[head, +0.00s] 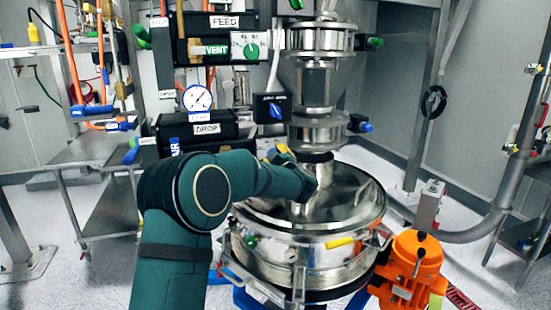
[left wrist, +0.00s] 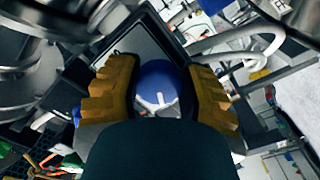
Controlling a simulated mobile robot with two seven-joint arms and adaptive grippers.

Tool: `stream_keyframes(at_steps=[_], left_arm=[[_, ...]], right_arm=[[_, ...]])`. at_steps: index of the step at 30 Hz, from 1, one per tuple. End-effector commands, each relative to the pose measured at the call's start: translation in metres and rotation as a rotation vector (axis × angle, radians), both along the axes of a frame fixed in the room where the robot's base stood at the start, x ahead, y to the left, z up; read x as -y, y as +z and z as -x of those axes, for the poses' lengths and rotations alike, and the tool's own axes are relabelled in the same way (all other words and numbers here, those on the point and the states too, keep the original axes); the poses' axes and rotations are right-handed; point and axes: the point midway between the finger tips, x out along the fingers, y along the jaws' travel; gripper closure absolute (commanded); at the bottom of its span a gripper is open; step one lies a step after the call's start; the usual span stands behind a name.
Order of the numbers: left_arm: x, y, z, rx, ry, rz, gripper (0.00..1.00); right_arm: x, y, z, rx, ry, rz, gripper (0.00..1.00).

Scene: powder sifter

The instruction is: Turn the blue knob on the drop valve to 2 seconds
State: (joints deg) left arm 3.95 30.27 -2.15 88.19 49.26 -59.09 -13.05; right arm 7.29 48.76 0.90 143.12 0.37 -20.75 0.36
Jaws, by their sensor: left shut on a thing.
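The blue knob (head: 277,110) is on the front of a small black box (head: 262,100) beside the steel column in the head view. In the left wrist view the blue knob (left wrist: 158,80), with a white pointer, sits between the two yellow-brown fingers. My left gripper (head: 281,151) reaches up from the lower right, close below the box. In the left wrist view my left gripper (left wrist: 162,92) is shut on the knob. The box's dark panel (left wrist: 142,42) shows behind it. The setting marks are too small to read. My right gripper is out of view.
The shiny sifter drum (head: 345,200) stands under the arm, with an orange motor (head: 408,265) at its right. A black box labelled DROP (head: 208,128) is left of the knob. A VENT box with a green knob (head: 251,50) is above. The steel column (head: 318,85) is close on the right.

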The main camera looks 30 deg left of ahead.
Motion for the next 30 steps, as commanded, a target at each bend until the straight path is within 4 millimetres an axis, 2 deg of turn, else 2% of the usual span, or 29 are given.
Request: stream_keyframes(at_steps=[1,3,12,16,30], left_arm=[[-0.001,0.001,0.0,0.002,0.001,-0.001,0.5],[-0.001,0.001,0.0,0.002,0.001,-0.001,0.27],[0.0,0.0,0.0,0.001,0.0,-0.001,0.27],[0.007,0.001,0.005,0.001,-0.001,-0.001,0.27],[0.072,0.001,0.061,0.0,-0.002,0.0,0.27]], right_arm=[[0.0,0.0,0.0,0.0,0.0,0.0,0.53],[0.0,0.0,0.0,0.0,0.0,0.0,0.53],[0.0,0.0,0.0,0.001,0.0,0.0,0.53],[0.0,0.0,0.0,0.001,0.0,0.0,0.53],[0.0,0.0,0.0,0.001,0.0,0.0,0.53]])
